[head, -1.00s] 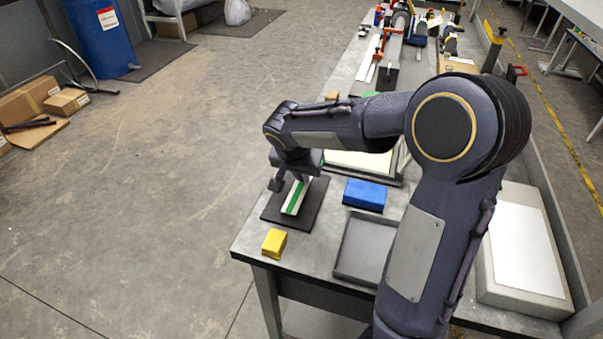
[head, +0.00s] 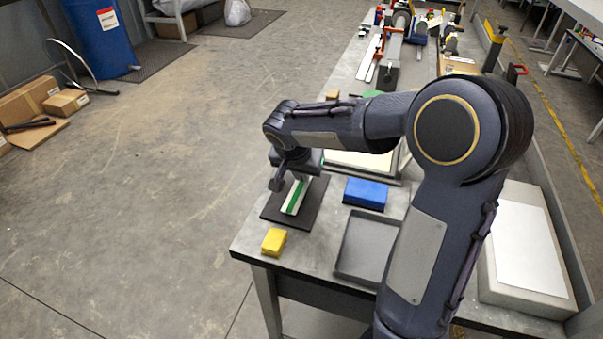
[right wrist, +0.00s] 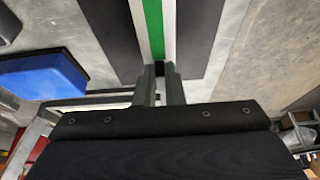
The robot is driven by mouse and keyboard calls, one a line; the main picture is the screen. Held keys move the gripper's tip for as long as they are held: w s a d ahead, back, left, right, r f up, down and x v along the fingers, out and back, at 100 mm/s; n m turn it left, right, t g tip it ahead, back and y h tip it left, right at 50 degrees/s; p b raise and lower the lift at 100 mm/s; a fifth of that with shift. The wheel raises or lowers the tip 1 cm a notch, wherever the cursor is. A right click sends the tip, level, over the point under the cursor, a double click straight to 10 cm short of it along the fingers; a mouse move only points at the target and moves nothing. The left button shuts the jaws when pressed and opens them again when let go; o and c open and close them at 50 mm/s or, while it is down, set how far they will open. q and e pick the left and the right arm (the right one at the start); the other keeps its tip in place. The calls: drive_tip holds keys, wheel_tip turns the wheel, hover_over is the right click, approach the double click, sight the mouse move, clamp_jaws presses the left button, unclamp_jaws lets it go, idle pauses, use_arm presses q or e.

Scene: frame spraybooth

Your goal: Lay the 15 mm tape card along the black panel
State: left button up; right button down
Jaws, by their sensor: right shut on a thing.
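The black panel (head: 272,212) lies flat on the near left part of the bench. The tape card, white with a green stripe (head: 295,197), is over the panel and lies roughly along its length. My right gripper (head: 287,182) is at the card's far end, shut on it. In the right wrist view the gripper's fingers (right wrist: 161,82) close at the end of the card (right wrist: 153,30), with black panel (right wrist: 105,25) on both sides. I cannot tell whether the card touches the panel. My left gripper is not in view.
A blue block (head: 365,193) stands right of the panel, and a yellow block (head: 274,242) stands in front of it near the bench corner. A grey tray (head: 345,275) lies at the front. A grey slab with a white sheet (head: 520,250) is at right.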

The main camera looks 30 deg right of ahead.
sight(302, 184)
drive_tip(key=c, duration=1)
unclamp_jaws()
drive_tip(key=shift+o, duration=0.2)
drive_tip(key=shift+r, duration=0.1)
drive_tip(key=shift+r+p, duration=1.9)
drive_tip(key=shift+r, duration=1.05)
drive_tip(key=shift+s, duration=0.1)
drive_tip(key=s+a+n+t+y, duration=0.1)
drive_tip(key=s+a+n+y, duration=0.2)
drive_tip(key=s, duration=0.9)
drive_tip(key=s+a+n+t+y, duration=0.1)
drive_tip(key=s+a+n+y, duration=0.3)
drive_tip(key=s, duration=0.8)
drive_tip(key=a+n, duration=0.1)
drive_tip(key=a, duration=0.1)
drive_tip(key=shift+a+r+t, duration=0.3)
drive_tip(key=shift+r, duration=0.05)
